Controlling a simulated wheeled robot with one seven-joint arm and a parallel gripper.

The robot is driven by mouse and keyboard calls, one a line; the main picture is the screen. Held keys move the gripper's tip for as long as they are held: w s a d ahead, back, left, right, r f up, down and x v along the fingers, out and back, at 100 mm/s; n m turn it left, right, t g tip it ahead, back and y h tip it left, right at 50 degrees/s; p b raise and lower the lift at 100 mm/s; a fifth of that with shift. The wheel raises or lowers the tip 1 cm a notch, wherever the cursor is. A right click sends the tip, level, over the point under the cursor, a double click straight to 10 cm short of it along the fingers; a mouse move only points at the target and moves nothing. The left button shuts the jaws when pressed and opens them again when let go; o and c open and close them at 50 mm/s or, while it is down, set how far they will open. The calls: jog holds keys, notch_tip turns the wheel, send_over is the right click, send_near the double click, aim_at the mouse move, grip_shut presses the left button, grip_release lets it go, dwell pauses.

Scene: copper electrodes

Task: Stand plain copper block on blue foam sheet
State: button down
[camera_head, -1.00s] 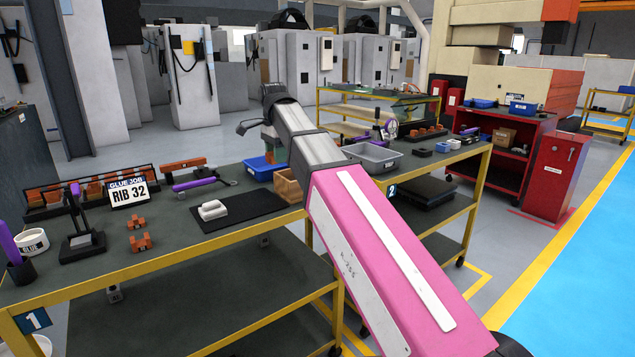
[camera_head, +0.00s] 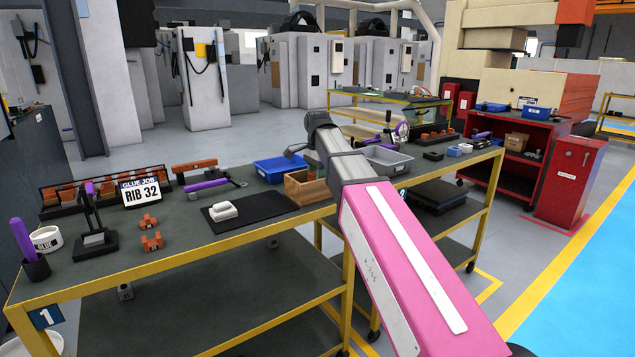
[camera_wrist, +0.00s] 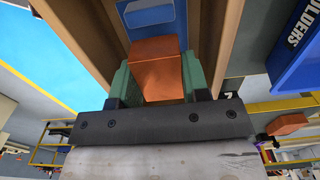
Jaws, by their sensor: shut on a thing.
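My gripper (camera_wrist: 157,72) has green fingers shut on the plain copper block (camera_wrist: 160,50), one on each side, in the wrist view. The block shows as an orange, box-shaped piece. Beyond it lies a blue surface (camera_wrist: 182,14) with a pale grey patch, between two brown walls; it looks like the blue foam sheet. Whether the block touches it, I cannot tell. In the head view the wooden box (camera_head: 308,190) stands at the table's right end, beside my wrist. My fingers and the block are hidden behind my arm there.
A blue bin (camera_head: 280,168) stands just behind the wooden box; a lettered blue bin (camera_wrist: 298,50) is close at right in the wrist view. A grey bin (camera_head: 385,160) stands on the second table.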

jog(key=shift+f, duration=1.2)
jog(key=c, duration=0.9)
grip_release()
jog(key=shift+f, duration=0.15)
notch_tip(320, 180, up, 12)
jog(key=shift+r, duration=0.15)
